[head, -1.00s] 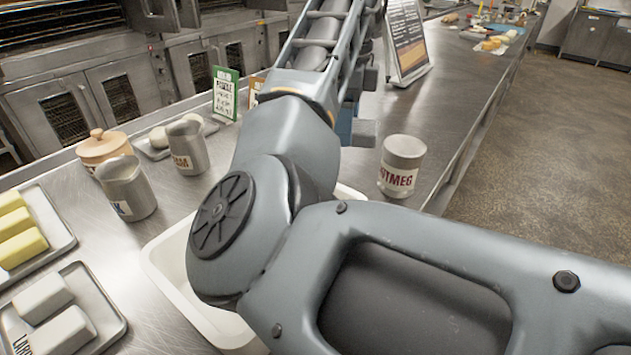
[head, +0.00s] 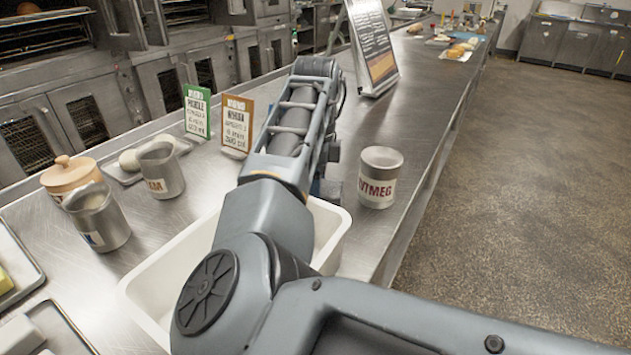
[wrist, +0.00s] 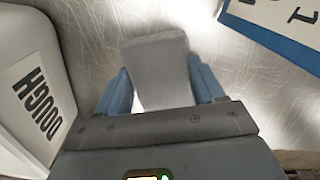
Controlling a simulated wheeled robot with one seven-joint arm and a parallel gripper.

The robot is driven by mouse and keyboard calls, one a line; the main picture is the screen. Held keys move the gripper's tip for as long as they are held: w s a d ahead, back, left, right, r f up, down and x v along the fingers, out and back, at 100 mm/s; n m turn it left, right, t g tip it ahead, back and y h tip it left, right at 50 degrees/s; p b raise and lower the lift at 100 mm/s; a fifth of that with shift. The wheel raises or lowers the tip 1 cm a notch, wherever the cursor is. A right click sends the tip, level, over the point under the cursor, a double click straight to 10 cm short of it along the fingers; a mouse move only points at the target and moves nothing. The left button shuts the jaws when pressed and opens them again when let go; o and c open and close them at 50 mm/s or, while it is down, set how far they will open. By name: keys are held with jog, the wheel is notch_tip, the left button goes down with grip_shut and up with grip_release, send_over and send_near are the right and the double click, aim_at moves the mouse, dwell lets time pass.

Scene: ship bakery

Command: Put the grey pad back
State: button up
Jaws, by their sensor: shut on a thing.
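The grey pad (wrist: 157,68) is a flat, light grey block in the wrist view. My gripper (wrist: 160,90) has blue fingers on both sides of the pad and is shut on it. The pad sticks out past the fingertips, over or on a brushed metal surface; I cannot tell whether it touches it. In the head view my arm hides the pad and most of the gripper.
A white tub (head: 142,292) marked DOUGH (wrist: 38,100) stands left of my gripper in the wrist view. A blue-edged lettered card (wrist: 272,22) is at upper right. A nutmeg tin (head: 379,177), metal jugs (head: 97,217) and sign cards (head: 236,124) stand on the counter.

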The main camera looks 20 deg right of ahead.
jog(key=o, duration=1)
notch_tip(320, 180, up, 12)
jog(key=shift+b, duration=0.45)
